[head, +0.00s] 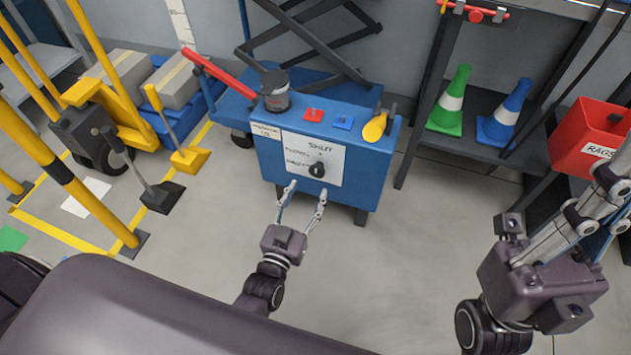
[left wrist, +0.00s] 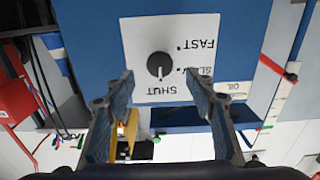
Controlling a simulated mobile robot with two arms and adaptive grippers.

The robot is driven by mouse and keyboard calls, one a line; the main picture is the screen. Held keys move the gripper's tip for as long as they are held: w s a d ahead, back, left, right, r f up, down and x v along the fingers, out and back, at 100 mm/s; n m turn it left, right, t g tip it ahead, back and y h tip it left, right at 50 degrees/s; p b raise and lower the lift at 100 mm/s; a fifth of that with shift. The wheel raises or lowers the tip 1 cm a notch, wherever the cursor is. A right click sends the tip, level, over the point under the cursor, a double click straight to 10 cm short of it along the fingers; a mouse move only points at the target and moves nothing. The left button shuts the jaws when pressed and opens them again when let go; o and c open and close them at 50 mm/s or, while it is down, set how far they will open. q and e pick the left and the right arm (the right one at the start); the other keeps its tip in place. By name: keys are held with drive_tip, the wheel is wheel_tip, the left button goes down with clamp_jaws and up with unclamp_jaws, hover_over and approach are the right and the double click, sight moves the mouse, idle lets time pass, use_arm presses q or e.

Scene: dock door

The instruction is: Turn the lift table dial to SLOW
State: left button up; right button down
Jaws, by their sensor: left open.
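The lift table dial is a black round knob (head: 317,170) on a white label plate (head: 300,160) on the front of the blue control box (head: 358,185). In the left wrist view the knob (left wrist: 159,66) shows upside down with SHUT, SLOW and FAST marked around it. Its pale mark appears to point to SHUT. My left gripper (head: 304,195) is open and empty, in front of and just below the dial. In the left wrist view its fingers (left wrist: 158,88) lie either side of the dial, apart from it. My right gripper (head: 598,210) is at the far right, its fingertips unclear.
Green (head: 450,110) and blue (head: 507,110) cones and a red RAGS bin (head: 590,140) stand right. Floor before the box is clear.

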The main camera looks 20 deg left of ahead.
sight(316, 173)
use_arm(q)
drive_tip(key=w+b, duration=0.1)
drive_tip(key=w, duration=0.4)
drive_tip(key=shift+w+d+b, duration=0.1)
drive_tip(key=shift+w+b, duration=0.25)
drive_tip(key=c, duration=1.2)
